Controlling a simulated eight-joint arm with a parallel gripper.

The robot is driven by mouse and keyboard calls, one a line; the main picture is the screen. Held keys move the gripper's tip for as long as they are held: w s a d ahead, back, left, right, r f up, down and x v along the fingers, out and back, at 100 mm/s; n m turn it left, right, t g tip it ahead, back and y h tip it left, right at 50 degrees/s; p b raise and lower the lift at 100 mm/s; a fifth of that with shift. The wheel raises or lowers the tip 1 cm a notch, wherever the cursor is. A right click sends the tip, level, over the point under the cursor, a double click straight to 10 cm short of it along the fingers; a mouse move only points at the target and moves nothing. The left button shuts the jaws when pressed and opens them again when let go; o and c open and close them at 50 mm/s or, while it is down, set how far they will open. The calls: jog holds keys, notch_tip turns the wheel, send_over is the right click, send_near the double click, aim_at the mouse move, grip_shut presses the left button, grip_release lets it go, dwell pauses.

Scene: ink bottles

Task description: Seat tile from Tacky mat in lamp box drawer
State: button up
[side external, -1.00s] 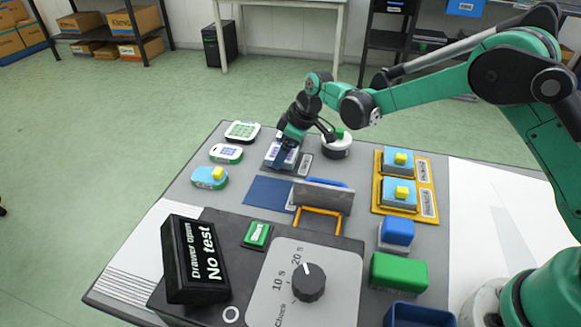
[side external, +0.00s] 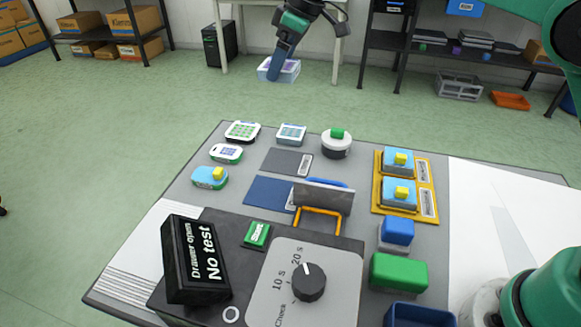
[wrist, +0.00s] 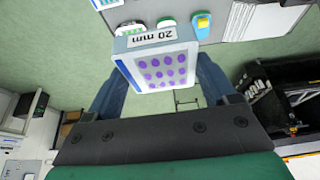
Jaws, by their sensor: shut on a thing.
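The dark lamp box (side external: 225,228) has a dial and a "Drawer open / No test" sign (side external: 195,260).
Behind the mats stand a small tile (side external: 291,134) and a round white-and-black pot (side external: 336,146). Several small items line the left edge.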

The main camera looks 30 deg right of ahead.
jog(key=s+a+f, duration=0.3)
jog(key=s+f, duration=0.2)
jog(key=s, duration=0.2)
send_over(311, 227)
jog(key=s, duration=0.1)
jog(key=f, duration=0.6)
jog(key=shift+d+f, duration=0.35)
jog(key=shift+d, duration=0.05)
jog(key=shift+f, duration=2.55)
jog(key=shift+f, duration=0.65)
jog(key=o, duration=1.3)
jog(key=shift+c, duration=0.2)
jog(key=shift+d, duration=0.1)
notch_tip(311, 227, up, 7)
